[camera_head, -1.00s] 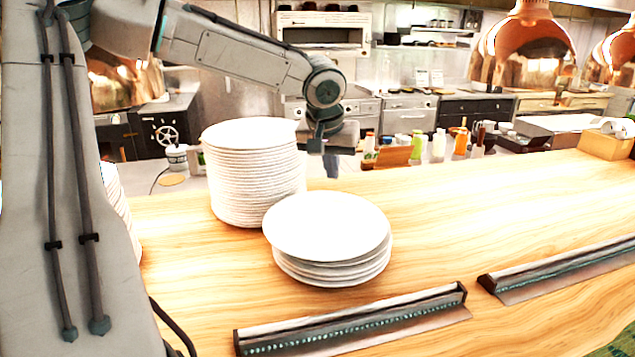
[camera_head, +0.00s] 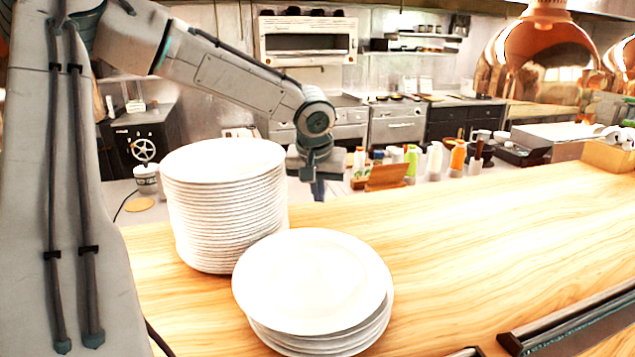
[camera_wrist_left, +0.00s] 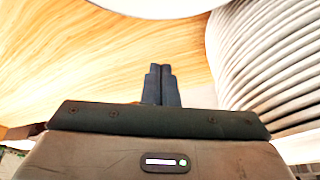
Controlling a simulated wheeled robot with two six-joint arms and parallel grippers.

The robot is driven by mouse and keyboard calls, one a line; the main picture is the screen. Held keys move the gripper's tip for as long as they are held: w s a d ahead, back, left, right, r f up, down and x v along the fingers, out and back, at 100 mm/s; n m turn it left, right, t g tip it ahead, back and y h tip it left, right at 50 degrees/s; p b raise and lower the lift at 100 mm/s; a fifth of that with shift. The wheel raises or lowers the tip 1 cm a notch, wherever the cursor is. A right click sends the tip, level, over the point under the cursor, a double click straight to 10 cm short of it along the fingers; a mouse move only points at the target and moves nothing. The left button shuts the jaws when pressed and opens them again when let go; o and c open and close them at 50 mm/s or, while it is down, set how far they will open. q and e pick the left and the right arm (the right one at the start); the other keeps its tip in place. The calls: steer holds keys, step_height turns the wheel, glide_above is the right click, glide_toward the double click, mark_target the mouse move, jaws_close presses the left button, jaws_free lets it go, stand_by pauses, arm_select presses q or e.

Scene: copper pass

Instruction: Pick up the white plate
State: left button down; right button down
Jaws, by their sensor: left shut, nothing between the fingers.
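White plates stand on the wooden counter in two stacks. The tall stack (camera_head: 226,215) is at the left; the short stack (camera_head: 312,282) is in front of it to the right, its top plate lying slightly askew. My left gripper (camera_head: 318,190) is behind the stacks, just right of the tall one, pointing down. In the left wrist view its fingers (camera_wrist_left: 161,84) are together and empty over the counter. The tall stack's edges (camera_wrist_left: 270,60) are close at the right there, and a white plate shows at the top. My right gripper is not in view.
The wooden counter (camera_head: 470,240) is clear to the right of the stacks. A dark metal rail (camera_head: 570,325) lies at the front right. Bottles (camera_head: 457,155) and a brown box (camera_head: 387,177) stand beyond the counter. Copper lamps (camera_head: 540,62) hang at the upper right.

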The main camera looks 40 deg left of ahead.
arm_select(q)
steer(key=a+x, duration=0.1)
steer(key=x, duration=0.5)
steer(key=s+d, duration=0.1)
steer(key=s+d+p, duration=0.1)
steer(key=s+d, duration=0.1)
steer(key=shift+s+r, duration=0.25)
steer(key=shift+r, duration=0.1)
steer(key=shift+w+a+f, duration=0.1)
steer(key=shift+w+f, duration=0.1)
steer(key=shift+w, duration=0.05)
steer(key=shift+s, duration=0.1)
